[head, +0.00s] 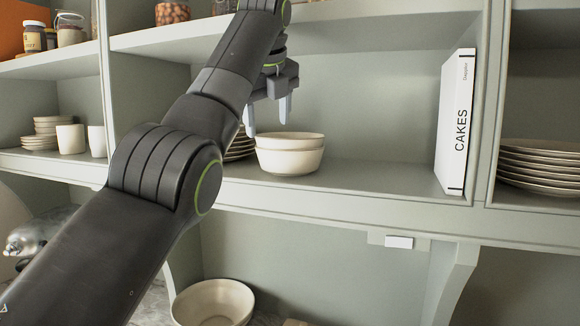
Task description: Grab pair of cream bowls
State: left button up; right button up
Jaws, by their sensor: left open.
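The pair of cream bowls (290,158) sits stacked, one in the other, on the middle shelf, near the front edge. My left gripper (268,117) is open above them and a little to their left, with its fingers pointing down. Its fingertips are apart from each other and hold nothing. My left arm crosses the view from the lower left and hides part of the shelf and of the things behind it. My right gripper does not show.
A stack of plates (240,147) stands just left of the bowls, partly hidden by my arm. A white CAKES book (457,125) stands upright at the right divider. More plates (540,165) lie beyond it. Another bowl (213,304) is below. The shelf between bowls and book is clear.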

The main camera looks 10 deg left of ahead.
aim_at(267, 150)
pick_arm(q)
jog(key=shift+x, duration=1.2)
jog(key=shift+w+a+f, duration=0.15)
jog(key=shift+w+f, duration=0.1)
jog(key=shift+f, duration=0.35)
jog(key=shift+p+x, duration=0.5)
jog(key=shift+x, duration=0.55)
jog(key=w+f+p, duration=0.1)
jog(key=p, duration=0.2)
jog(key=shift+a, duration=0.15)
jog(key=shift+f+p, duration=0.2)
jog(key=shift+p, duration=0.45)
jog(key=shift+f, duration=0.2)
